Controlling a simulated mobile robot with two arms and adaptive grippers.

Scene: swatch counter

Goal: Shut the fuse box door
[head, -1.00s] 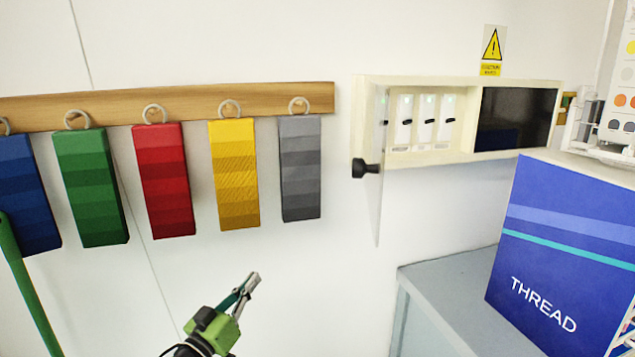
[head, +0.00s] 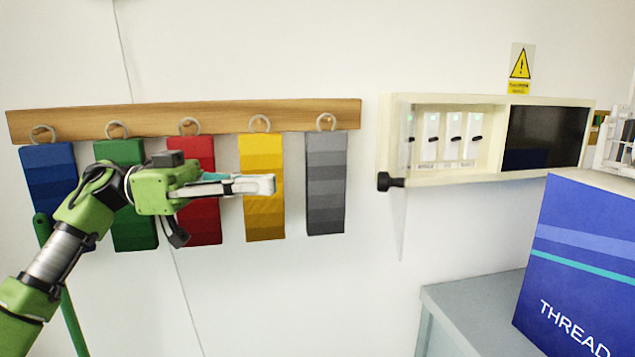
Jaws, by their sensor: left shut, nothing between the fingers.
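The cream fuse box (head: 490,99) is on the wall at the right, with several white breakers (head: 452,135) showing in its left part and a dark panel on its right part. Its clear door (head: 403,222) stands open, seen nearly edge-on at the box's left side. A black knob (head: 390,181) sticks out from the door to the left. My left gripper (head: 272,185) is shut and empty, in front of the yellow swatch, left of the knob and apart from it, pointing right. My right gripper is not in view.
Blue, green, red, yellow and grey swatches (head: 326,190) hang from a wooden rail (head: 200,116) on the left. A blue THREAD box (head: 580,265) stands on a grey counter (head: 475,300) below the fuse box. A yellow warning sign (head: 520,68) is above. The wall between grey swatch and knob is clear.

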